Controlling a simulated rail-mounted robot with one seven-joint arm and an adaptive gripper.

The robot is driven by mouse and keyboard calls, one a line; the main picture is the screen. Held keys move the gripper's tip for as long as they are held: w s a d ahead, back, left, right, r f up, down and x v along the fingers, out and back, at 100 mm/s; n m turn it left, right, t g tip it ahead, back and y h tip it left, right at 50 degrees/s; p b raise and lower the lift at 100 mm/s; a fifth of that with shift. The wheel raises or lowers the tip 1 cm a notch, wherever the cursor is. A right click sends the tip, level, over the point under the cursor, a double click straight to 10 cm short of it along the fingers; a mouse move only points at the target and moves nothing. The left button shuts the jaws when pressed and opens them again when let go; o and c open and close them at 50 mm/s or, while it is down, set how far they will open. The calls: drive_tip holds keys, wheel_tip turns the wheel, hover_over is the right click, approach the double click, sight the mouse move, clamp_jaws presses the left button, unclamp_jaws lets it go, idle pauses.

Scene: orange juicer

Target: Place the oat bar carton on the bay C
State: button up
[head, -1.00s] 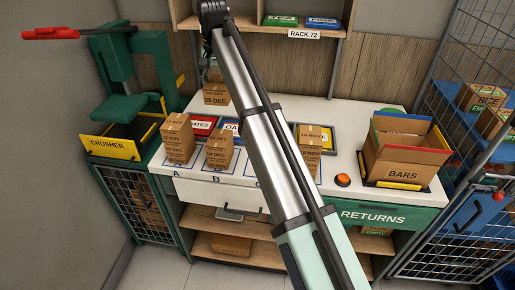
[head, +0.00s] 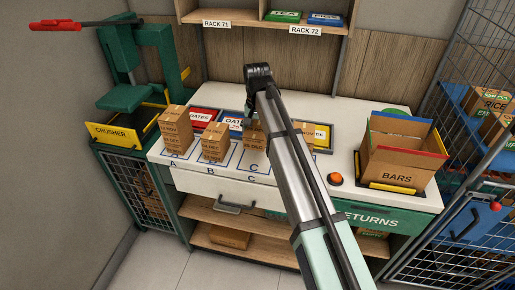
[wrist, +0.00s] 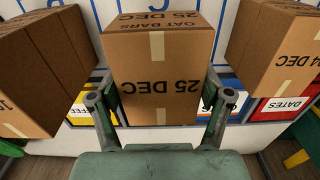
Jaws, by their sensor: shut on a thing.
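The oat bar carton (wrist: 160,75), a brown box marked OAT BARS and 25 DEC, is between the two fingers of my gripper (wrist: 163,100) in the wrist view. My gripper is shut on it. In the head view the carton (head: 252,141) shows partly, left of my arm and just behind bay C (head: 253,167). My arm hides part of it and the gripper. Bay C is a blue-outlined square on the white counter, with no carton seen standing in it. I cannot tell whether the carton touches the counter.
Cartons stand at bay A (head: 174,132) and bay B (head: 215,144), left of bay C. Another carton (head: 303,135) stands right of my arm, partly hidden. The open BARS box (head: 398,160) and an orange button (head: 335,179) are farther right. The crusher (head: 125,100) is at left.

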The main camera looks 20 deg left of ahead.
sight(257, 129)
wheel_tip(257, 129, down, 9)
drive_tip(key=shift+r+p, duration=0.1)
drive_tip(key=shift+p, duration=0.8)
drive_tip(key=shift+f, duration=0.25)
drive_tip(key=o, duration=1.2)
drive_tip(key=shift+o, duration=0.2)
drive_tip(key=shift+r, duration=0.1)
wheel_tip(257, 129, up, 12)
drive_tip(key=b, duration=0.2)
drive_tip(key=shift+r+b, duration=0.1)
drive_tip(key=shift+b, duration=0.3)
